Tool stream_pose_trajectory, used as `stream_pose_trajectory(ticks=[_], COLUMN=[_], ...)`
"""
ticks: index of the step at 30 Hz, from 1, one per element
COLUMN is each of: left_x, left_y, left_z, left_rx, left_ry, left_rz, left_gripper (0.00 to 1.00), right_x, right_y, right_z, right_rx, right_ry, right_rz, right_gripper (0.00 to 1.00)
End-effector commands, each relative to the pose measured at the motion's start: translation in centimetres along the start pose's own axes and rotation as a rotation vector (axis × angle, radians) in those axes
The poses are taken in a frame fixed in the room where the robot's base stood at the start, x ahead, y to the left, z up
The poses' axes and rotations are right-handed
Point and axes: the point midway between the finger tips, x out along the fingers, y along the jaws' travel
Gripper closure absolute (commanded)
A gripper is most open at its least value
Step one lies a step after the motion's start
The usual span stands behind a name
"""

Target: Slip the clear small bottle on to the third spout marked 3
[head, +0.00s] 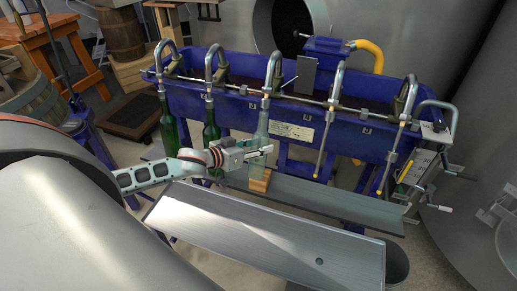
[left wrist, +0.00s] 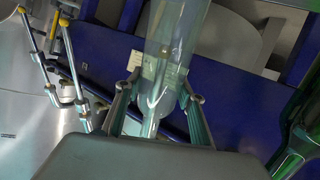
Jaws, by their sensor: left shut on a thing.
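The clear small bottle (head: 263,124) stands about upright under the third spout (head: 270,66) of the blue filler. Its top meets the spout's lower end; I cannot tell whether the spout is inside the neck. My left gripper (head: 259,148) comes in from the left and is shut on the bottle's body. In the left wrist view the clear bottle (left wrist: 172,50) lies between the two fingers of my left gripper (left wrist: 158,92). A wooden block (head: 259,180) is below the bottle. My right gripper is not in view.
Green bottles stand at the first spout (head: 168,122) and second spout (head: 210,128), left of my gripper. The two spouts to the right hang free with yellow tips (head: 317,174). A metal shelf (head: 330,198) runs below, with a broad metal plate (head: 260,235) in front.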

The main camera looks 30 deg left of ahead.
Motion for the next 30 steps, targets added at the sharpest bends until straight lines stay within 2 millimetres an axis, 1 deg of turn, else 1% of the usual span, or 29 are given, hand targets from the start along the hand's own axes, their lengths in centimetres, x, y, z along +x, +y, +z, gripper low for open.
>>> stream_pose_trajectory(ticks=[5, 21, 30], left_x=[0.5, 1.6, 2.2], left_y=[-0.2, -0.8, -1.2], left_z=[0.3, 0.6, 0.9], left_rx=[0.010, 0.048, 0.066], left_ry=[0.027, 0.096, 0.130], left_rz=[0.001, 0.000, 0.000], left_gripper=[0.91, 0.91, 0.91], right_x=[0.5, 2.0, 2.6], right_y=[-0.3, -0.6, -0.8], right_z=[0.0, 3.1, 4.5], right_rx=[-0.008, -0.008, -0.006], right_ry=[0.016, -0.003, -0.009], right_rz=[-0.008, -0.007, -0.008], right_gripper=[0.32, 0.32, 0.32])
